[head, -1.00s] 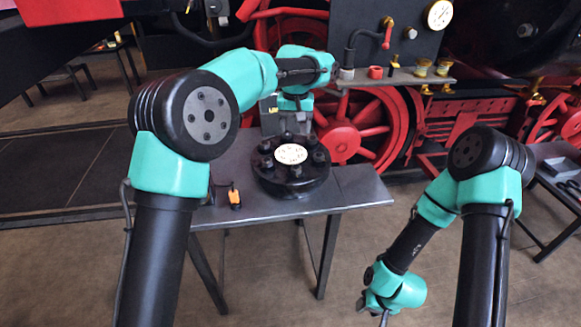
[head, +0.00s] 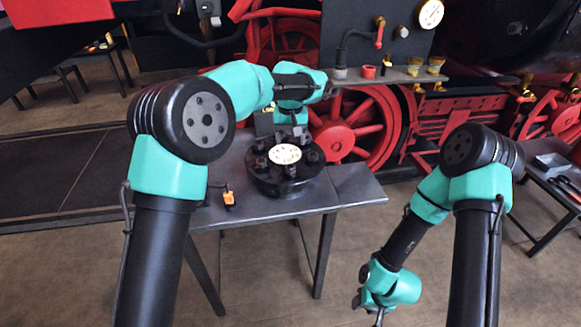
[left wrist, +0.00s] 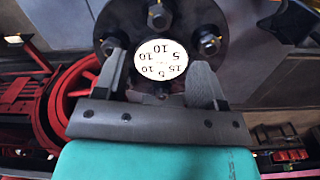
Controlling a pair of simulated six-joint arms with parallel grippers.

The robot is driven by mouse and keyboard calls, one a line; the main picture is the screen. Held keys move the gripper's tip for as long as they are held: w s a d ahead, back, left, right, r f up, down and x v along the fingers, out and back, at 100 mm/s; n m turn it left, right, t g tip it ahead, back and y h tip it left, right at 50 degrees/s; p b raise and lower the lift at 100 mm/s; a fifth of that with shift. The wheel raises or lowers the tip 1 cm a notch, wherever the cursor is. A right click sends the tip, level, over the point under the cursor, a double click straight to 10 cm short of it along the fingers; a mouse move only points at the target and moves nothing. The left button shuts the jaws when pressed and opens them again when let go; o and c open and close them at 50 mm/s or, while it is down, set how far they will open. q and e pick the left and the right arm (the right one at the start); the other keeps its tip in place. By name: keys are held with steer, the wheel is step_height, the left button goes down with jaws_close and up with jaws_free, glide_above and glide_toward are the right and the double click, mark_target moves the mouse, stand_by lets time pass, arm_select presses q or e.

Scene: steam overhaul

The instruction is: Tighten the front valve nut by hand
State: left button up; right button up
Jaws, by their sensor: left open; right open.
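The valve (head: 270,181) is a black round flange on the table, with a white numbered dial (head: 285,154) on top and several nuts around its rim. The front nut (head: 291,171) is on the side facing me. My left gripper (head: 289,138) is over the flange's back side, pointing down. In the left wrist view its open fingers (left wrist: 160,78) are spread on either side of the dial's near edge, and a dark nut between them is mostly hidden. My right gripper (head: 378,312) hangs low in front of the table, empty; its fingers are small and partly cut off.
The grey table (head: 352,188) holds the valve, with a small orange item (head: 229,198) at its left. Behind stands a locomotive with red wheels (head: 365,125) and a shelf (head: 385,77) with a red cup and brass fittings. A side table (head: 560,175) stands at the right.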

mark_target(290, 167)
arm_select(q)
step_height(290, 167, down, 12)
steer(key=shift+r, duration=0.15)
stand_by(0.4)
steer(key=c, duration=0.9)
